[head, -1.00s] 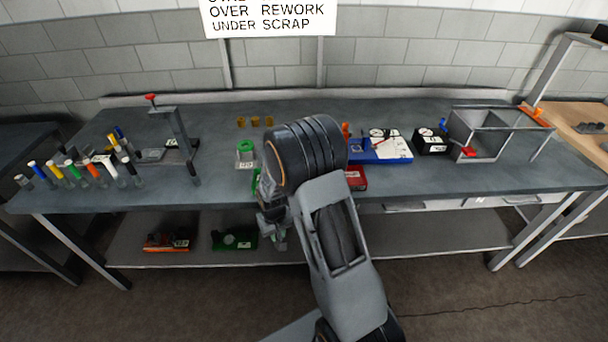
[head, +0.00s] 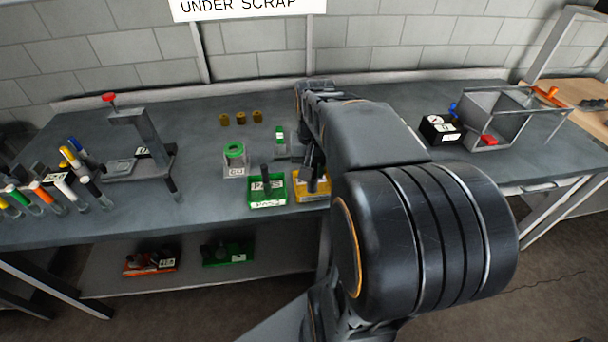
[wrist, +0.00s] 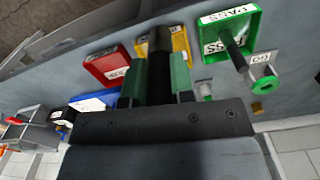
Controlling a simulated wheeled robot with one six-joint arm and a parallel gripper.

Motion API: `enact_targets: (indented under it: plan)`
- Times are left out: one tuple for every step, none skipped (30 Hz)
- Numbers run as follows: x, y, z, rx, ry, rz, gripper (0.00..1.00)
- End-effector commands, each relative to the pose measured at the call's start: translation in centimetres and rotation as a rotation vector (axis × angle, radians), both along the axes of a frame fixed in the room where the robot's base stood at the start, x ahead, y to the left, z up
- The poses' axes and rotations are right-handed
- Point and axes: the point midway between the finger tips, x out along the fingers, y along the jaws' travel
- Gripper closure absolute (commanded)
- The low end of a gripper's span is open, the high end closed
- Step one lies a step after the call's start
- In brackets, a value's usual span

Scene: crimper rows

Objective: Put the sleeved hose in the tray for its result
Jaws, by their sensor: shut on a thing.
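My gripper (wrist: 158,80) is shut on a dark hose (wrist: 158,42), held between its green fingers. In the wrist view the hose's far end overlaps the yellow tray (wrist: 181,38); I cannot tell whether it touches the tray. In the head view my gripper (head: 314,165) is over the yellow tray (head: 300,197), partly hidden by my arm. The red tray (wrist: 107,68) is on the other side of the yellow one in the wrist view.
A green ring gauge (head: 235,150) and a second gauge block (head: 280,138) stand behind the trays. Several brass sleeves (head: 241,118) stand farther back. A press (head: 145,140) and several coloured-end hoses (head: 55,190) are at left. A black box (head: 440,128) and a metal frame (head: 485,125) are at right.

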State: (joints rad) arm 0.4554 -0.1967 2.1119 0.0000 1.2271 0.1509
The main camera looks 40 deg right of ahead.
Motion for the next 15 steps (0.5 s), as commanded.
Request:
enact_targets:
  plan:
    - [1.1,-0.6,-0.4,0.002,0.005,-0.002,1.00]
    - [1.8,-0.9,-0.7,0.003,0.005,-0.003,1.00]
    - [2.8,-1.3,-1.2,0.003,0.005,-0.004,1.00]
    - [3.5,-1.7,-1.5,0.002,0.005,-0.005,1.00]
    - [4.2,-2.0,-1.9,0.003,0.005,-0.005,1.00]
    - [5.2,-2.4,-2.3,0.001,0.004,-0.005,1.00]
    - [5.8,-2.7,-2.6,0.002,0.005,-0.005,1.00]
    - [6.4,-2.9,-3.1,0.002,0.005,-0.005,1.00]
    - [6.9,-3.1,-4.0,0.002,0.005,-0.005,1.00]
    - [7.2,-3.3,-4.6,0.002,0.005,-0.005,1.00]
    - [7.6,-3.4,-5.1,0.002,0.005,-0.004,1.00]
    - [8.1,-3.6,-5.7,0.001,0.003,-0.004,1.00]
    - [8.5,-3.7,-6.1,0.001,0.002,-0.004,1.00]
    - [8.7,-3.8,-6.4,0.001,0.002,-0.003,1.00]
    - [9.1,-3.9,-6.9,0.001,0.001,-0.003,1.00]
